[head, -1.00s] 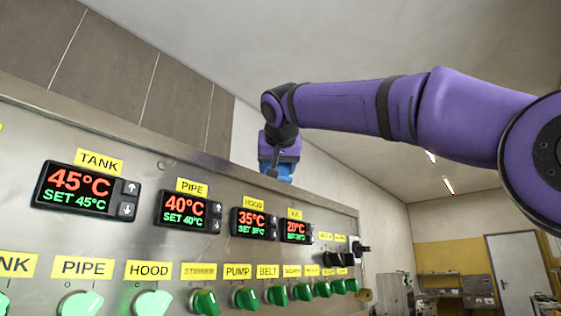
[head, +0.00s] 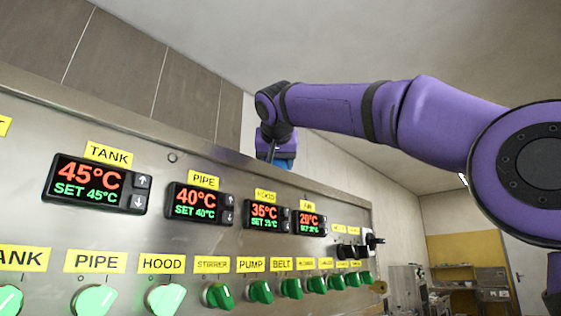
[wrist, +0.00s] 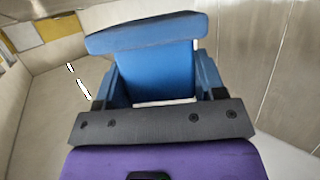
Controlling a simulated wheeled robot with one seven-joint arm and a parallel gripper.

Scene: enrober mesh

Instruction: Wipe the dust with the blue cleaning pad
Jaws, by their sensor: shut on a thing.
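The blue cleaning pad (wrist: 146,34) is in the wrist view, with its wide flat head beyond the fingers and its narrower blue block between them. My gripper (wrist: 155,80) is shut on this block, with a blue finger on either side. In the head view my gripper (head: 282,160) hangs from the purple arm above or behind the top edge of the control panel. The edge seems to hide its lower part, and I cannot tell the pad from the blue fingers there. No dust shows in either view, and I cannot tell whether the pad touches a surface.
A steel control panel (head: 150,240) fills the left and centre of the head view. It carries red and green temperature displays (head: 97,184), yellow labels, green knobs (head: 218,294) and a black switch (head: 372,241) at its far end. The room behind it at right is open.

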